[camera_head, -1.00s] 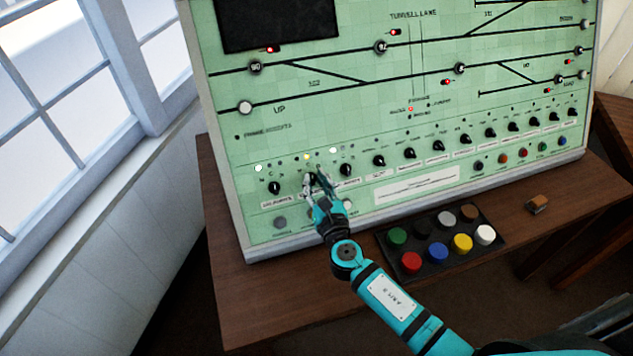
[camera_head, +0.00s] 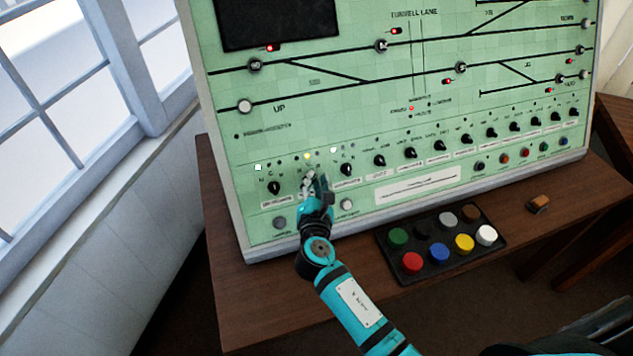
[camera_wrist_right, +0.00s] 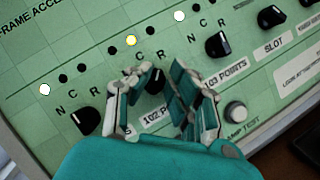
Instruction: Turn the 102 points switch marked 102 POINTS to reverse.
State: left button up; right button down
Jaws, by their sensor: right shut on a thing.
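The 102 points switch (camera_wrist_right: 155,82) is a black knob on the green panel, second from the left in the bottom row. Its label, partly covered, begins "102 PO". My right gripper (camera_head: 315,182) is shut on this knob, with one finger on each side, as the right wrist view shows (camera_wrist_right: 158,88). The letters C and R show above the knob; the N is hidden. The middle of its three lamps (camera_wrist_right: 131,40) is lit yellow; the outer two are dark. The fingers hide much of the knob, so its exact pointer direction is unclear. My left gripper is not in view.
A neighbouring black knob (camera_wrist_right: 86,120) sits to the left and the 103 points knob (camera_wrist_right: 218,45) close to the right, each with a white lamp lit at N. A white lamp test button (camera_wrist_right: 236,111) is below right. A tray of coloured buttons (camera_head: 408,273) lies on the desk.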

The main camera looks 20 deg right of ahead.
jog(key=shift+w+a+r+m, duration=0.1)
jog(key=shift+a+r+m, duration=0.1)
jog(key=shift+r+m, duration=0.15)
jog(key=c, duration=1.4)
grip_release()
jog(key=shift+a, duration=0.1)
jog(key=shift+o, duration=0.2)
jog(key=shift+f, duration=0.2)
jog(key=v, duration=1.2)
